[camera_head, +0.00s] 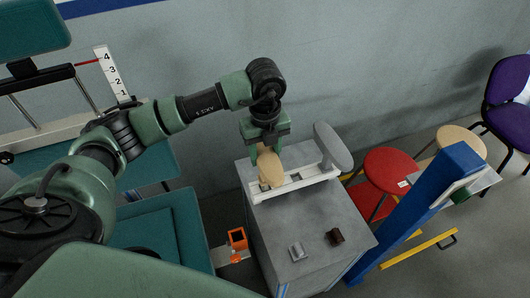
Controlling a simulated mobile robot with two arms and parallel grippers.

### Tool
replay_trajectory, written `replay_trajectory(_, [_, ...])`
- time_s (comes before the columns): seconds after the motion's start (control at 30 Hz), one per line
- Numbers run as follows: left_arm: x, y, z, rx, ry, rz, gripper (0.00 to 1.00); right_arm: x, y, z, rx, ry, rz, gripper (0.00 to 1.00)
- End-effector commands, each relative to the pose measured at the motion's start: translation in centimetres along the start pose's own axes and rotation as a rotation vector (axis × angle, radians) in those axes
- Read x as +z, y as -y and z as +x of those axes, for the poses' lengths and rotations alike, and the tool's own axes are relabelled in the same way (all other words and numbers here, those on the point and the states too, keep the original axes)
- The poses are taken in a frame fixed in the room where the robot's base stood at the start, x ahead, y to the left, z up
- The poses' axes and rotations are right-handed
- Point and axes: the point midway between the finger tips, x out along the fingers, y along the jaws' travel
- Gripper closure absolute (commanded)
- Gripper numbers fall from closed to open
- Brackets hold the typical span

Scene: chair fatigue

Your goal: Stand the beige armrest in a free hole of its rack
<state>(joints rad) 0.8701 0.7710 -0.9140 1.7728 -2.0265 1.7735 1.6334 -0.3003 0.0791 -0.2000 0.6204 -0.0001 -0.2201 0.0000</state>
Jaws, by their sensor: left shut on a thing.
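My left gripper (266,150) points down over the left end of the white rack (312,177) and is shut on the beige armrest (270,169). The armrest is upright, with its lower end at the rack's left part. I cannot tell whether it sits in a hole or just above it. A grey armrest (332,147) stands upright in the right part of the rack. The rack lies on top of a grey cabinet (318,222). My right gripper is not in view.
A small grey block (297,252) and a dark brown block (335,237) lie on the cabinet's front part. A blue post (415,215) rises at the right. Red (391,172) and beige stools stand behind it. An orange holder (237,239) is left of the cabinet.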

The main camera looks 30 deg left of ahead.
Motion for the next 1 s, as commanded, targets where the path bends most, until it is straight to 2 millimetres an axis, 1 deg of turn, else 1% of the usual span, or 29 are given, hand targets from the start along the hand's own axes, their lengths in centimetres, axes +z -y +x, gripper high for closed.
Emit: replay_trajectory(1.0, [0.0, 0.0, 2.6, -0.002, 0.001, 0.000, 0.90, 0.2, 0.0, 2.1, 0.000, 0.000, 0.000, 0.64])
